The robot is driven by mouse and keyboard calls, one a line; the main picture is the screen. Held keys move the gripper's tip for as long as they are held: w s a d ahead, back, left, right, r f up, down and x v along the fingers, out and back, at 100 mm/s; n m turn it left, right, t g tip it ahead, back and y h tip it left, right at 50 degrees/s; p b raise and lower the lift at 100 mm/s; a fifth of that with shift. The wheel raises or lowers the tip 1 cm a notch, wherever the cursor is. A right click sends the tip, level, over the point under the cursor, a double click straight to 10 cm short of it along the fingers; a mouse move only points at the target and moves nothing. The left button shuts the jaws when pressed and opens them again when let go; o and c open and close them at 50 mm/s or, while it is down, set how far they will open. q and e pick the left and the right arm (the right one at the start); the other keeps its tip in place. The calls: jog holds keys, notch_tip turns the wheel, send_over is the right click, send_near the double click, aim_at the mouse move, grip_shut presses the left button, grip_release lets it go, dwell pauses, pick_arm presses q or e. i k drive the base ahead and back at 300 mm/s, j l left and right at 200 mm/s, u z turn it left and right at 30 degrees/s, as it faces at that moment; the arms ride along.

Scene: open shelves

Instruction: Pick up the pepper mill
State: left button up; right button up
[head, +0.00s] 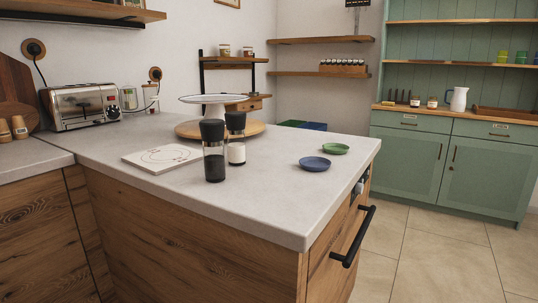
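The pepper mill (214,166) stands upright on the pale grey counter. It has a black top and a clear body with dark contents. A similar mill with white contents (237,153) stands close behind it to the right; its left side is partly hidden by the pepper mill. Neither of my grippers is in view.
A white square board (162,156) lies left of the mills. Behind them a white cake stand (216,110) stands on a round wooden board (190,130). The counter's front (239,208) is clear.

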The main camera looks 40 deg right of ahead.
aim_at(214, 153)
jog(key=i+j+z, duration=0.15)
jog(key=z, duration=0.3)
jog(key=i+j+z, duration=0.2)
jog(key=z, duration=0.3)
jog(key=i+j+z, duration=0.15)
jog(key=z, duration=0.3)
jog(key=j, duration=0.1)
